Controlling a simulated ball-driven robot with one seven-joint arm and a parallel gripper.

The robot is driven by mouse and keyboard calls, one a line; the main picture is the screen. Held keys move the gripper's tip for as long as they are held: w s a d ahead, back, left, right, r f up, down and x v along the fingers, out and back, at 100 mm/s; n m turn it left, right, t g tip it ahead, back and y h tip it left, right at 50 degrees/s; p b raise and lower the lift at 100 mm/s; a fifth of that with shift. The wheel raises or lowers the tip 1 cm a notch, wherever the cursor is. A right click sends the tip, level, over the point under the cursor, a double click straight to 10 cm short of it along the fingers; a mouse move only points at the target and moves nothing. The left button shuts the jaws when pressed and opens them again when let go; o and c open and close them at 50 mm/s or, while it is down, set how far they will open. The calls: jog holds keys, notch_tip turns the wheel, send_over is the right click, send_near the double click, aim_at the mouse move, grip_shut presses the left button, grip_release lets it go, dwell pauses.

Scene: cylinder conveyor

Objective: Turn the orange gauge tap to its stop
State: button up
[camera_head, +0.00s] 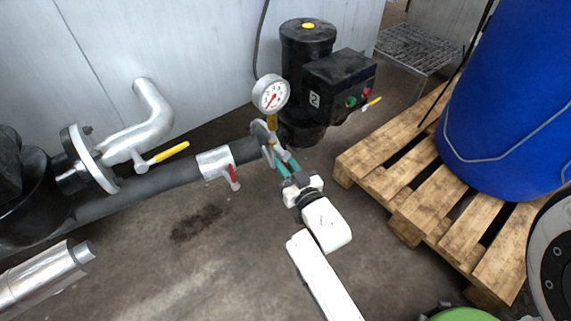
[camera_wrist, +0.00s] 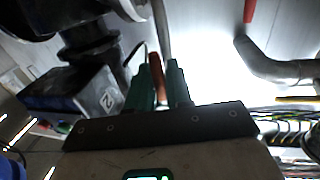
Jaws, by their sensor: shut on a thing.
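The round white pressure gauge (camera_head: 271,94) stands above the pipe flange, with an orange-yellow piece (camera_head: 272,121) just below it. My gripper (camera_head: 283,167) reaches up to this spot from the lower right. In the wrist view its two green fingers (camera_wrist: 159,88) stand on either side of the orange tap handle (camera_wrist: 156,72), and they are shut on it. The handle points lengthwise between the fingers. In the head view the fingers hide most of the handle, and its exact angle cannot be told.
A black pump (camera_head: 305,45) with a control box (camera_head: 340,82) marked 2 stands behind. A red-handled valve (camera_head: 233,177) and a yellow lever (camera_head: 169,152) are to the left. A wooden pallet (camera_head: 405,190) with a blue drum (camera_head: 515,100) is at right.

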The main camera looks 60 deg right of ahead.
jog(key=shift+f, duration=0.1)
grip_shut()
jog(key=d+r+n+t+y+b, duration=0.1)
jog(key=n, duration=0.5)
jog(key=d+r+n+t, duration=0.1)
jog(key=n, duration=0.6)
jog(key=s+d+r+n+t+y+b, duration=0.1)
jog(key=n, duration=0.6)
jog(key=shift+d+r+y+b, duration=0.25)
jog(key=shift+r+y+b, duration=0.05)
jog(key=shift+r+b, duration=0.1)
jog(key=o, duration=0.6)
grip_release()
jog(key=shift+o, duration=0.2)
jog(key=shift+s, duration=0.15)
jog(key=p+v, duration=0.1)
jog(key=v, duration=0.9)
jog(key=shift+s+f+p, duration=0.2)
jog(key=shift+s+p, duration=0.05)
jog(key=shift+p, duration=0.1)
